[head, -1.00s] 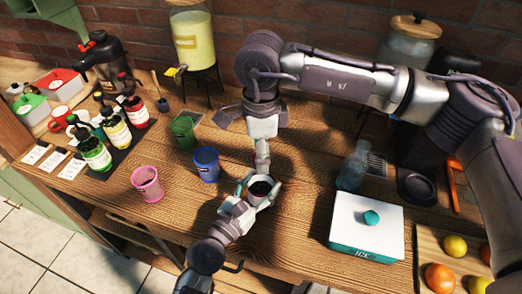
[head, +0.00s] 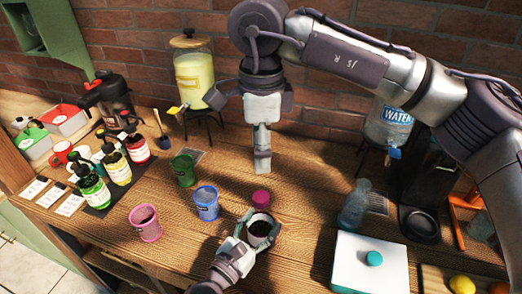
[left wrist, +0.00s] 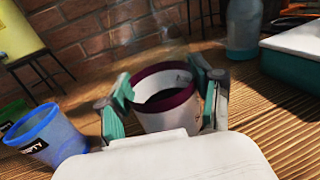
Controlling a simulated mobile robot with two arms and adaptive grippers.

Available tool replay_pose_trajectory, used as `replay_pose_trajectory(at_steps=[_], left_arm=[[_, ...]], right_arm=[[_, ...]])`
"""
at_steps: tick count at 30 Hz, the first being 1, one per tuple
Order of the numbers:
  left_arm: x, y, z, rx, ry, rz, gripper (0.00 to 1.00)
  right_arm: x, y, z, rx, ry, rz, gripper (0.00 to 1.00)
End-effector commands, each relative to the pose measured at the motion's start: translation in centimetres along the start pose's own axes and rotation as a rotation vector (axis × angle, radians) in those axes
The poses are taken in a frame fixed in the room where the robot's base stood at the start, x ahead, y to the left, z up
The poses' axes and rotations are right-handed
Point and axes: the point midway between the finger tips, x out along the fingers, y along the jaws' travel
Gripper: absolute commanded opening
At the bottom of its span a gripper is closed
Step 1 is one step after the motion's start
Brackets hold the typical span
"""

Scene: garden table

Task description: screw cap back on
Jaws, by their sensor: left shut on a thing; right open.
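A white jar (head: 258,233) with a dark inside stands open in the head view. My left gripper (head: 256,238) is shut around it from the front. The left wrist view shows the jar (left wrist: 165,100) between two teal-padded fingers, with a dark red band at its rim. A pink-magenta cap (head: 261,198) shows just behind the jar and appears to rest on the table, apart from the rim. My right gripper (head: 263,165) is above and behind the cap, pointing down, and holds nothing visible. Its finger gap is hard to see from here.
A blue cup (head: 206,204), a pink cup (head: 145,223) and a green cup (head: 184,170) stand left of the jar. A clear bottle (head: 355,206) and a white box (head: 368,264) with a teal knob are at right. Wooden table (head: 300,190) is bare between jar and bottle.

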Motion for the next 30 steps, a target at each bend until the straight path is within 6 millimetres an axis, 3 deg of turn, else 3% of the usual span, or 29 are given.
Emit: replay_pose_trajectory(at_steps=[1, 2, 6, 20, 23, 30], left_arm=[[0.0, 0.0, 0.0, 0.0, 0.0, 0.0, 0.0], [0.0, 0.0, 0.0, 0.0, 0.0, 0.0, 0.68], [0.0, 0.0, 0.0, 0.0, 0.0, 0.0, 0.91], [-0.8, 0.0, -0.1, 0.001, 0.001, 0.0, 0.94], [-2.3, 0.0, -0.1, 0.002, 0.003, 0.0, 0.94], [-7.8, -0.1, -0.2, 0.005, 0.005, -0.005, 0.94]], right_arm=[[0.0, 0.0, 0.0, 0.0, 0.0, 0.0, 0.64], [0.0, 0.0, 0.0, 0.0, 0.0, 0.0, 0.64], [0.0, 0.0, 0.0, 0.0, 0.0, 0.0, 0.64], [0.0, 0.0, 0.0, 0.0, 0.0, -0.001, 0.64], [0.0, 0.0, 0.0, 0.0, 0.0, -0.001, 0.64], [0.0, 0.0, 0.0, 0.0, 0.0, -0.001, 0.64]])
